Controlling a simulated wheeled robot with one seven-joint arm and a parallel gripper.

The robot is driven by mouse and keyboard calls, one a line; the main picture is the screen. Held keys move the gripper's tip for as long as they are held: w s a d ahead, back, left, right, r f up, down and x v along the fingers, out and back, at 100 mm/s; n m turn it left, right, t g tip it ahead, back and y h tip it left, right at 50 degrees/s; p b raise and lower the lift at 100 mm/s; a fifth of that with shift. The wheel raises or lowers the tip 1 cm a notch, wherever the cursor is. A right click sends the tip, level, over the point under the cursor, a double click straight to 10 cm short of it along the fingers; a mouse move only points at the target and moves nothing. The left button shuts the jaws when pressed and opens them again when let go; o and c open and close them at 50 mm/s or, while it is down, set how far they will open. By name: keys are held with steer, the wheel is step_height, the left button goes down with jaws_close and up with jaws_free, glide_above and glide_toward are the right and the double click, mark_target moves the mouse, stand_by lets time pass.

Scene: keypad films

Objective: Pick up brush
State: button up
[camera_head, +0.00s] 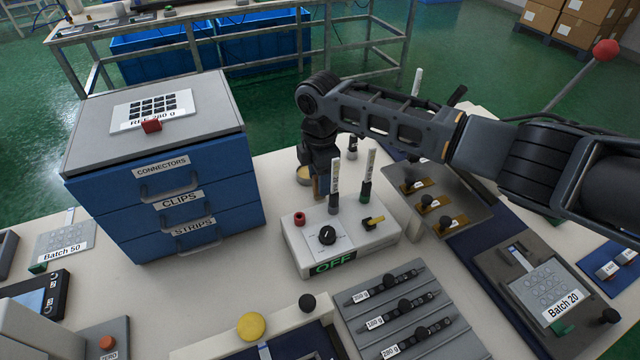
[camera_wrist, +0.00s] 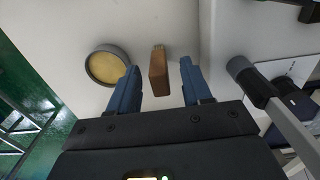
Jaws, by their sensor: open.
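The brush, a small brown wooden block with pale bristles at one end, shows in the wrist view (camera_wrist: 158,74), on or just above the white tabletop. My gripper (camera_wrist: 159,65) is open, with one blue finger on each side of the brush and a gap to each. I cannot tell how far the brush lies below the fingertips. In the head view my gripper (camera_head: 319,172) points down behind the white OFF box, and its fingertips are partly hidden by the upright tools there.
A round yellow-filled dish (camera_wrist: 107,66) stands left of the brush. The white OFF box (camera_head: 350,240) with two upright labelled tools (camera_head: 335,185) is close in front of my gripper. A blue drawer cabinet (camera_head: 165,185) stands at left, a tray with knobbed pieces (camera_head: 455,200) at right.

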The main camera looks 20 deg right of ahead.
steer(key=shift+f, duration=0.1)
steer(key=shift+c, duration=0.3)
jaws_close()
step_height(320, 180, up, 10)
steer(key=shift+r+b, duration=0.1)
steer(key=shift+b, duration=0.55)
